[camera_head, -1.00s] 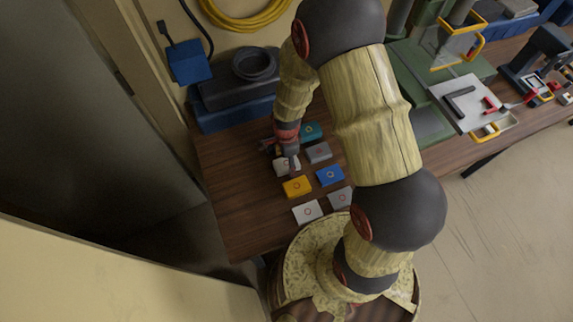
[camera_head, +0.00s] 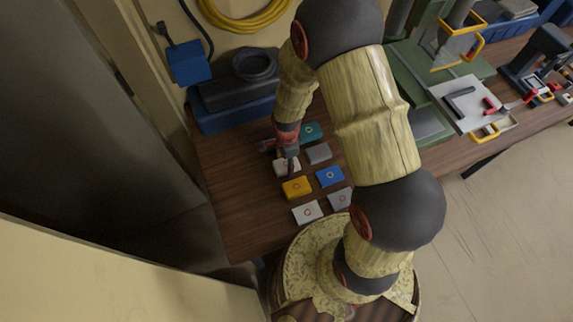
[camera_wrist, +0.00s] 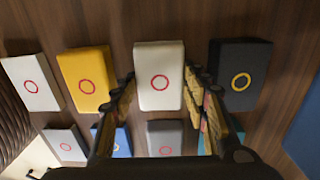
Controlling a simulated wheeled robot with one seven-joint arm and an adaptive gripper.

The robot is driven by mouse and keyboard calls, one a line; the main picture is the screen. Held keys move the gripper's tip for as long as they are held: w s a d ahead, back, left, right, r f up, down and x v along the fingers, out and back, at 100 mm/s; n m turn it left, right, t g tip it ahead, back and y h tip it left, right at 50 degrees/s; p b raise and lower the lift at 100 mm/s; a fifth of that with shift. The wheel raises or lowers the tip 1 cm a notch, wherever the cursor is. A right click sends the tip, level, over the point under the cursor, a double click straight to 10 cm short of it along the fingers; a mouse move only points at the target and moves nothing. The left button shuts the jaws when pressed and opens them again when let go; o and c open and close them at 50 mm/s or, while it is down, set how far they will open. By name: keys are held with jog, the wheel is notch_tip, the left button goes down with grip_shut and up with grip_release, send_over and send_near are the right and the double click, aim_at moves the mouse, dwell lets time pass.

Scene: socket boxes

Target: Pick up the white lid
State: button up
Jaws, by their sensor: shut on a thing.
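The white lid (camera_wrist: 158,62) is a pale block with a red ring on its top. In the wrist view it sits between the two fingers of my gripper (camera_wrist: 160,84), which is shut on its sides. In the head view my gripper (camera_head: 288,160) points down over the white lid (camera_head: 281,170) and covers part of it. I cannot tell any gap between the lid and the table. Another white block with a red ring (camera_head: 308,212) lies at the near end of the group.
A yellow block (camera_wrist: 88,80) is left of the lid and a black block (camera_wrist: 240,76) right of it. Blue (camera_head: 330,176), grey (camera_head: 318,153) and teal (camera_head: 311,131) blocks lie close by. A blue and black case (camera_head: 235,105) stands behind. The wooden table (camera_head: 235,205) is bare at left.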

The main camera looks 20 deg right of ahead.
jog(key=shift+c, duration=0.7)
jog(key=shift+r, duration=0.45)
notch_tip(320, 180, up, 2)
jog(key=shift+r+p, duration=0.1)
jog(key=shift+p, duration=0.25)
jog(key=s+d+r, duration=0.1)
jog(key=r, duration=0.1)
jog(key=s+d+r, duration=0.1)
jog(key=s+d+r+p, duration=0.1)
jog(key=r, duration=0.1)
jog(key=shift+d+r, duration=0.2)
jog(key=shift+r, duration=0.1)
jog(key=s+d+r, duration=0.4)
jog(key=s+d, duration=0.2)
jog(key=shift+s+d+p, duration=0.25)
jog(key=shift+d+p, duration=0.1)
